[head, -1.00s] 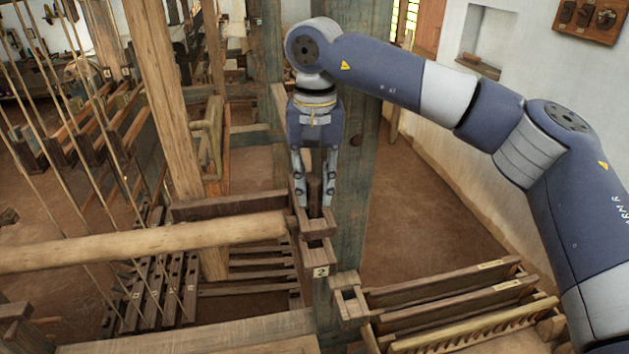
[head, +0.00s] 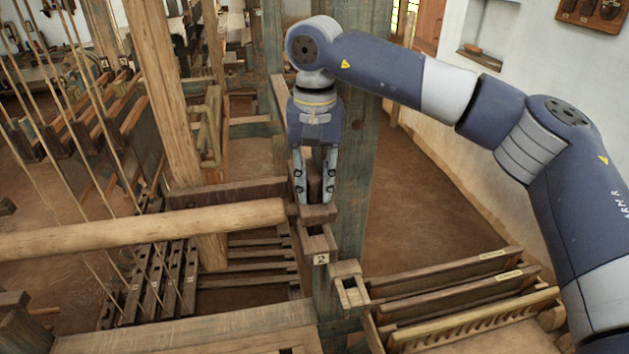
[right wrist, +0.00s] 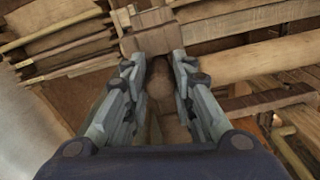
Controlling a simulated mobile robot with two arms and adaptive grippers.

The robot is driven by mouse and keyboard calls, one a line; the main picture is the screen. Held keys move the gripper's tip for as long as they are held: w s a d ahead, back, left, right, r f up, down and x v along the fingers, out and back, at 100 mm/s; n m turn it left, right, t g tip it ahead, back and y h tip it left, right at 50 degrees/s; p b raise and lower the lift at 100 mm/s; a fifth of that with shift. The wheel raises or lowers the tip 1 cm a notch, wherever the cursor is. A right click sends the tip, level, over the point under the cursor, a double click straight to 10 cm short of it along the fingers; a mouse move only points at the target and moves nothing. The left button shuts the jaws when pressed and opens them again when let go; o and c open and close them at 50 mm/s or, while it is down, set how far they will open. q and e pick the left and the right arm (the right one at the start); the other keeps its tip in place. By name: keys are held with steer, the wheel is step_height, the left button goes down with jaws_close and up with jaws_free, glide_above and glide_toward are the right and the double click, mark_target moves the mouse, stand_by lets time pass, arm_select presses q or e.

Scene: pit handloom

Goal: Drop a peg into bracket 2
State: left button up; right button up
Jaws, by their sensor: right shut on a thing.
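My right gripper (head: 314,198) points down in the head view, just behind and above bracket 2 (head: 318,243). Its fingers are shut on a dark wooden peg (head: 314,172), which shows between them. In the right wrist view the peg (right wrist: 159,85) sits between the two fingers of the right gripper (right wrist: 153,62), with a wooden block at the fingertips. Bracket 2 is a small dark wooden frame with a pale label "2" on its front. The peg's lower end is hidden, so I cannot tell if it touches the bracket. My left gripper is not in view.
A teal post (head: 350,170) stands right behind the gripper. A thick round beam (head: 140,229) runs in from the left to the bracket. Another small open bracket (head: 350,287) and wooden racks (head: 450,290) lie lower right. Open floor (head: 440,210) lies to the right.

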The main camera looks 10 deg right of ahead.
steer(key=o, duration=1.1)
step_height(320, 180, up, 12)
